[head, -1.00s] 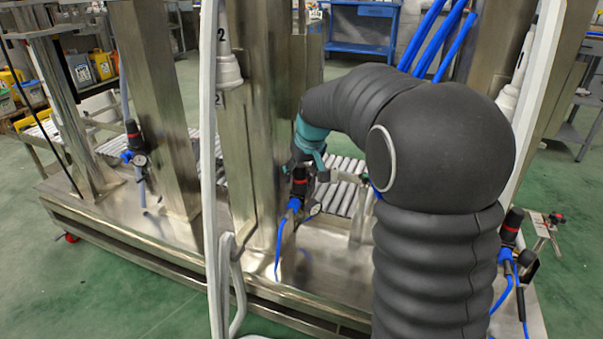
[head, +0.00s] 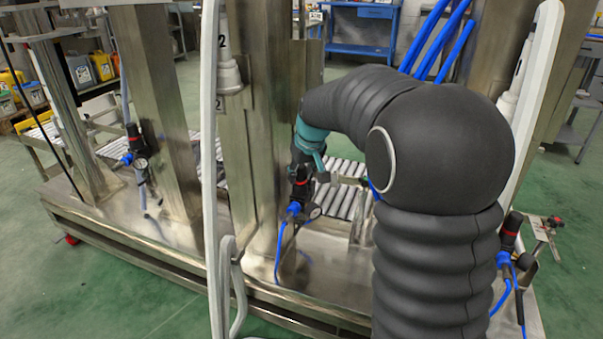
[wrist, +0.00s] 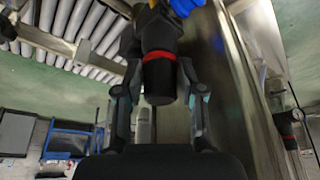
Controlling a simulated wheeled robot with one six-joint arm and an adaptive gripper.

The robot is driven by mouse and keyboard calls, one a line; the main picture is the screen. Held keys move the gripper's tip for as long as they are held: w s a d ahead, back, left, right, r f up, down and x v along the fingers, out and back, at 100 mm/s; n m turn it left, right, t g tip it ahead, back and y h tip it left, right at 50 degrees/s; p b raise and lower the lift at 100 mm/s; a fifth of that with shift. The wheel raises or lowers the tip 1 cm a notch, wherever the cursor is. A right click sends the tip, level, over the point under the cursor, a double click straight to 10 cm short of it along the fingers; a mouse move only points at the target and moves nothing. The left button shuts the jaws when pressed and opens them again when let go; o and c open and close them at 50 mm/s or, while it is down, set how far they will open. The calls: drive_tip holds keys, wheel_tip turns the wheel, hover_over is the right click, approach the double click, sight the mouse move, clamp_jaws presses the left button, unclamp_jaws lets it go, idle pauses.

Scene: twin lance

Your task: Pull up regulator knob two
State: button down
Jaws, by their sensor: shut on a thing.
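Regulator two's black knob (wrist: 160,84), with a red ring at its base, sits between the two fingers of my gripper (wrist: 159,95) in the wrist view. The fingers are closed in on its sides. In the head view my gripper (head: 303,163) is over the top of the regulator (head: 299,190), beside the steel post marked 2. The red ring shows just below the fingers, and the regulator's small gauge (head: 314,211) and blue hose are visible. The knob's top is mostly hidden by my gripper in the head view.
Another regulator (head: 136,145) stands to the left and one (head: 510,232) to the right, partly behind my arm. Steel posts (head: 253,130) rise close beside my gripper. A roller conveyor (head: 341,195) lies behind. A pale vertical tube (head: 209,150) stands in front.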

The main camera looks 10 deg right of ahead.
drive_tip(key=shift+r, duration=0.2)
drive_tip(key=c, duration=0.7)
unclamp_jaws()
drive_tip(key=shift+r, duration=0.1)
drive_tip(key=v, duration=1.1)
drive_tip(key=shift+s+r, duration=0.2)
drive_tip(key=shift+r, duration=0.15)
drive_tip(key=shift+s+a+f+m+t+h+p, duration=0.2)
drive_tip(key=shift+s+f+m+p, duration=0.55)
drive_tip(key=shift+s, duration=4.35)
drive_tip(key=shift+s+a+f+t+h+p, duration=0.3)
drive_tip(key=shift+s+f, duration=0.9)
drive_tip(key=shift+s, duration=3.95)
drive_tip(key=shift+s+d+f+m+t+p, duration=0.1)
drive_tip(key=shift+s+f+m+p, duration=0.5)
drive_tip(key=shift+s, duration=4.5)
